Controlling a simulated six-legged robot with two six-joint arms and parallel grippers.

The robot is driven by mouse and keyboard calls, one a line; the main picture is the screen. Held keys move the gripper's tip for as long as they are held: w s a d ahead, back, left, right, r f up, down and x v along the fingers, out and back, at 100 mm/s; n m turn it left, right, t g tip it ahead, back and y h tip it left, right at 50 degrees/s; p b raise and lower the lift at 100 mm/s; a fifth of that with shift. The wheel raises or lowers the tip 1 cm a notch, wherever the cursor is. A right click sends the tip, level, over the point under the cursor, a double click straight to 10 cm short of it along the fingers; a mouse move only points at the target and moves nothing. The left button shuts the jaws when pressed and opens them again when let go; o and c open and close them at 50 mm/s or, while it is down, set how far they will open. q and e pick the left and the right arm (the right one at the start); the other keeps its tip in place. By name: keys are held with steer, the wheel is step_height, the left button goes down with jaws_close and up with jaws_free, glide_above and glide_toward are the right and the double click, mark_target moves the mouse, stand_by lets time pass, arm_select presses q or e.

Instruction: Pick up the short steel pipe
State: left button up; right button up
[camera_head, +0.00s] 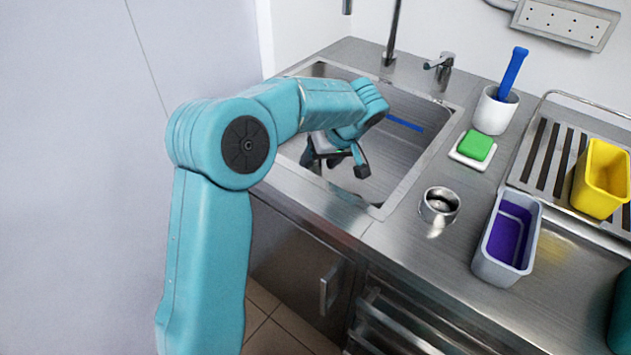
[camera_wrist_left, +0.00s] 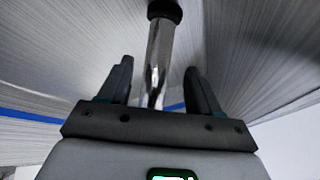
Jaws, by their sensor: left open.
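My left gripper (camera_head: 337,165) reaches down into the steel sink (camera_head: 407,153), its fingers open. In the left wrist view a shiny steel pipe (camera_wrist_left: 160,52) with a dark round end at the top of the picture lies between the two open fingers. A gap shows on each side of the pipe, so the fingers do not appear closed on it. The pipe's near end is hidden behind the gripper body. In the head view my arm and gripper hide the pipe. My right gripper is not in view.
A blue strip (camera_head: 405,123) runs along the sink's far wall. Right of the sink are a steel cup (camera_head: 440,206), a green sponge (camera_head: 474,145), a white pot (camera_head: 494,112) with a blue-handled tool, a grey bin (camera_head: 480,262) and a yellow bin (camera_head: 578,190). A faucet (camera_head: 445,66) stands behind.

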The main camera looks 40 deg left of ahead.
mark_target(319, 166)
arm_select(q)
steer(key=x, duration=0.3)
steer(key=shift+w+a+f, duration=0.1)
steer(key=shift+w+f, duration=0.05)
steer(key=shift+f, duration=0.25)
steer(key=shift+f+b, duration=0.2)
steer(key=shift+b, duration=0.3)
jaws_close()
